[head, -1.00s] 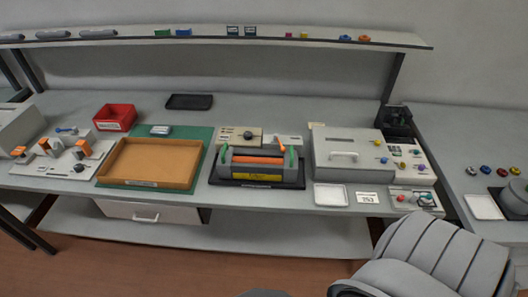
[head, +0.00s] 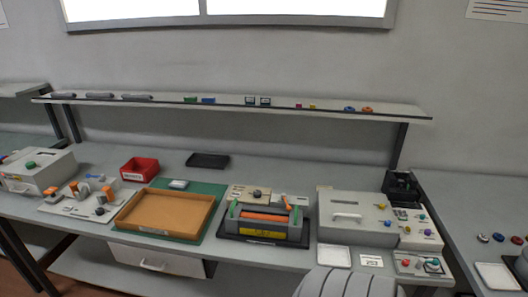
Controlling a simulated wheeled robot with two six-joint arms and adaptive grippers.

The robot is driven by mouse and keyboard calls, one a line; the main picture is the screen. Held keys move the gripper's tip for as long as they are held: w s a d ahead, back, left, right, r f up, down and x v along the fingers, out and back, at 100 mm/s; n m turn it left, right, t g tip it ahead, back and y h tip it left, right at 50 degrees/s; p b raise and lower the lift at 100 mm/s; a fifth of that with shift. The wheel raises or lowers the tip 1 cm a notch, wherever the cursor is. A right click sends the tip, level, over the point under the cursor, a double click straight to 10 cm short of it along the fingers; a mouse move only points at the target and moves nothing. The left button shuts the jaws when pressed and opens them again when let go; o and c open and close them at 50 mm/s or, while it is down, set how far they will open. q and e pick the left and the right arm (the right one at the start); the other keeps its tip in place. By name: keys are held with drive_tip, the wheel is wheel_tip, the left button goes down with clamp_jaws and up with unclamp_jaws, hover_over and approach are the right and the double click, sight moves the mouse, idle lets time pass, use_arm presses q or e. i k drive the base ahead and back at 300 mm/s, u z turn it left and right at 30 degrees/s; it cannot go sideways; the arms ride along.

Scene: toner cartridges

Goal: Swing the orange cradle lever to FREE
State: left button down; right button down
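The cradle (head: 263,229) stands on a dark base at the middle of the bench. It holds a unit with a long orange roller, green tabs at both ends and a yellow label on the front. The small orange lever (head: 286,202) stands at the cradle's back right, by a pale panel, tilted with its top toward the left. Its FREE marking is too small to read. Neither of my grippers shows in the head view. A grey ribbed part at the bottom right of centre looks like part of my arm.
A wooden tray (head: 128,220) on a green mat (head: 192,235) lies left of the cradle. A grey box with a handle (head: 328,227) stands close on its right. A white tray (head: 334,257) lies in front of that box. A red bin (head: 131,172) and a black tray (head: 225,160) are behind.

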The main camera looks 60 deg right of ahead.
sight(288, 209)
drive_tip(key=z, duration=0.35)
drive_tip(key=i, duration=0.9)
drive_tip(key=z, duration=0.8)
